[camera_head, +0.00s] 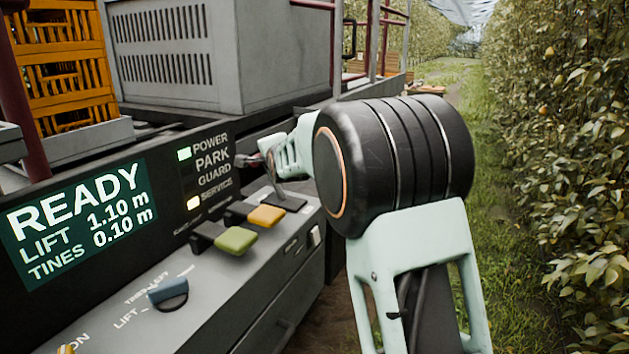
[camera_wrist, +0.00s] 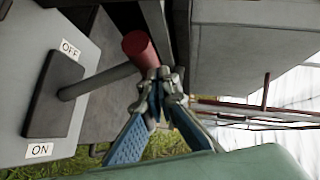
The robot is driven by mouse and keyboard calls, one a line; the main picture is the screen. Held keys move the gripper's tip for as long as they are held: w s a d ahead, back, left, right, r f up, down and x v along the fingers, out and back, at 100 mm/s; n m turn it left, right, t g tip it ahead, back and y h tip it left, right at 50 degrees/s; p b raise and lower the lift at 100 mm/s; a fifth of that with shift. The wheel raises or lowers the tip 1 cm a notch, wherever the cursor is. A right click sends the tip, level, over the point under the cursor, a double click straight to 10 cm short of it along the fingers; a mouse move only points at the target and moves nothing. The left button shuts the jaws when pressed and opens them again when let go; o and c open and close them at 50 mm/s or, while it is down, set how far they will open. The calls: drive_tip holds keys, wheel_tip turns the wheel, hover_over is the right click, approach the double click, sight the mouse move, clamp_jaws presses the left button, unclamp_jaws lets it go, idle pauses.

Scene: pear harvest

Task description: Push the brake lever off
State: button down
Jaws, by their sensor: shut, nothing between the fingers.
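In the wrist view the brake lever has a red knob (camera_wrist: 140,50) on a grey stem (camera_wrist: 88,81) rising from a dark plate (camera_wrist: 48,105). The OFF label (camera_wrist: 70,49) is at the plate's upper end and the ON label (camera_wrist: 39,150) at its lower end. The stem slants up and right, the knob level with OFF. My gripper (camera_wrist: 156,80) is shut and empty, its fingertips just below and right of the knob. I cannot tell whether they touch it. In the head view the lever plate (camera_head: 286,203) is beyond the pedals; the knob is hard to make out by my gripper (camera_head: 250,160).
The console display (camera_head: 80,217) reads READY, LIFT 1.10 m, TINES 0.10 m. The POWER (camera_head: 184,154) and SERVICE (camera_head: 194,202) lamps are lit; PARK and GUARD look dark. Green (camera_head: 236,240) and orange (camera_head: 266,215) paddles stand before the lever. A grey housing (camera_wrist: 245,45) is close to the right.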

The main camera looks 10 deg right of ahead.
drive_tip(key=shift+w+a, duration=0.15)
drive_tip(key=shift+a, duration=0.1)
drive_tip(key=shift+a, duration=0.1)
idle(0.4)
